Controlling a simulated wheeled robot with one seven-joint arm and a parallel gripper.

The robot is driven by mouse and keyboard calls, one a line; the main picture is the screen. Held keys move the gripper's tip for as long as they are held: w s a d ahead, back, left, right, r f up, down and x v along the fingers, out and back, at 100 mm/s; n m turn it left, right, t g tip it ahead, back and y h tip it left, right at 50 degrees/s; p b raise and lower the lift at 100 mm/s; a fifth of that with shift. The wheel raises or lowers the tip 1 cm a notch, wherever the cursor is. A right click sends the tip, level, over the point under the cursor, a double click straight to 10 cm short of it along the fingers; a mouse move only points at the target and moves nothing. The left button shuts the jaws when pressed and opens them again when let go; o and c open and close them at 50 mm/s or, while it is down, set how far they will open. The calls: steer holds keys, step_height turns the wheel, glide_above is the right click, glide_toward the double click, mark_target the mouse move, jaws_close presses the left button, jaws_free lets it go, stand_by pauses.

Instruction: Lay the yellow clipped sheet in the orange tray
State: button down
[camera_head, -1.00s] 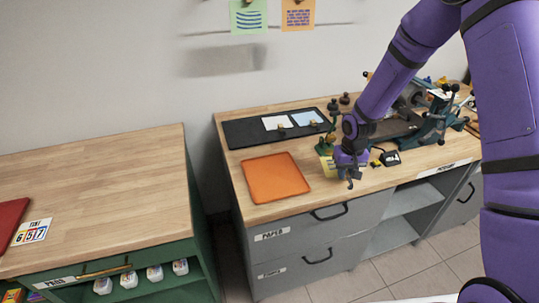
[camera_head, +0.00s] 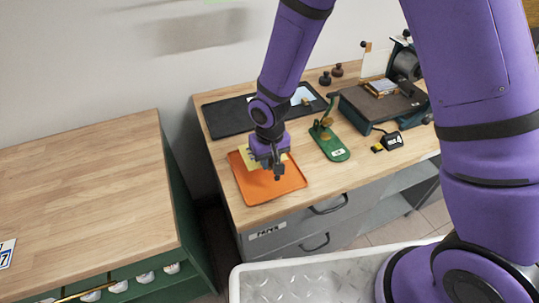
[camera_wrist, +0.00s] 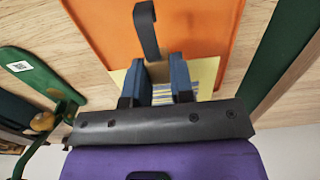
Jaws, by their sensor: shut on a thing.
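The orange tray (camera_head: 258,190) lies on the wooden top of the grey cabinet, near its left end; it also shows in the wrist view (camera_wrist: 195,25). My gripper (camera_head: 276,172) is over the tray, shut on the yellow clipped sheet (camera_head: 249,156). In the wrist view, the sheet (camera_wrist: 207,72) shows pale yellow with a striped part behind the two blue fingers of my gripper (camera_wrist: 160,82).
A separate wooden-topped green cabinet (camera_head: 85,195) stands left, across a gap.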

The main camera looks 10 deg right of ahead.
mark_target(270, 178)
steer(key=shift+f, duration=2.4)
steer(key=shift+f, duration=0.15)
steer(key=c, duration=0.9)
jaws_free()
steer(key=shift+r, duration=4.05)
